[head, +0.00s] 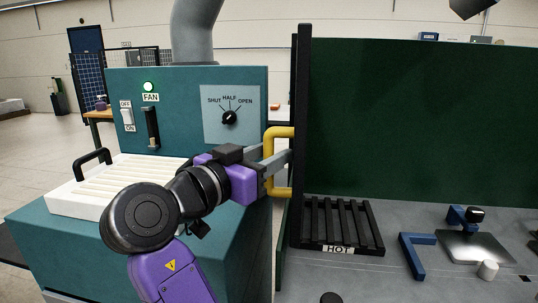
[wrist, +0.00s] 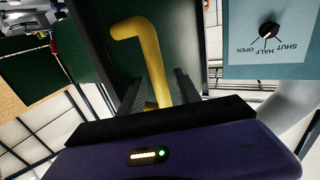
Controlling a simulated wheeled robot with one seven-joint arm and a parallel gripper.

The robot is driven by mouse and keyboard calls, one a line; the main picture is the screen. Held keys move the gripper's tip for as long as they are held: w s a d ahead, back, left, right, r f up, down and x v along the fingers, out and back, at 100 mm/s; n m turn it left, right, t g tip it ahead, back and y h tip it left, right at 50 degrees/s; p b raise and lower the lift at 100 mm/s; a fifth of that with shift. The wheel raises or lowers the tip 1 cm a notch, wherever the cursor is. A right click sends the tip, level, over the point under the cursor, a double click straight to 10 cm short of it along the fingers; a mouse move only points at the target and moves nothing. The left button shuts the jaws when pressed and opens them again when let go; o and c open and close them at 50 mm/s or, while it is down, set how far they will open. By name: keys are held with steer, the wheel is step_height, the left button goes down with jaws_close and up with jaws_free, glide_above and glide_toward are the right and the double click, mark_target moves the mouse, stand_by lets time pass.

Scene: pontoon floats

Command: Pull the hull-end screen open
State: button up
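The screen appears to be the dark green panel (head: 420,120) with a black upright (head: 303,90) along its left edge. A yellow bracket-shaped handle (head: 268,139) stands out on the left of that upright. It also shows in the wrist view (wrist: 149,48), against dark green. My gripper (head: 284,160) is at the middle of the handle. In the wrist view my two grey fingers (wrist: 167,78) are spread, with the yellow bar between them and no clear grip on it. The fingertips are partly hidden in shadow.
A teal cabinet (head: 180,90) with a fan switch and a dial (head: 229,117) marked SHUT, HALF, OPEN stands close left of my gripper. A black rack (head: 340,225) labelled HOT sits on the grey bench right of the upright. Blue brackets (head: 415,255) lie further right.

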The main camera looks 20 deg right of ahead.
steer(key=v, duration=0.7)
steer(key=shift+s+a, duration=0.2)
steer(key=shift+a, duration=0.15)
steer(key=shift+f, duration=0.1)
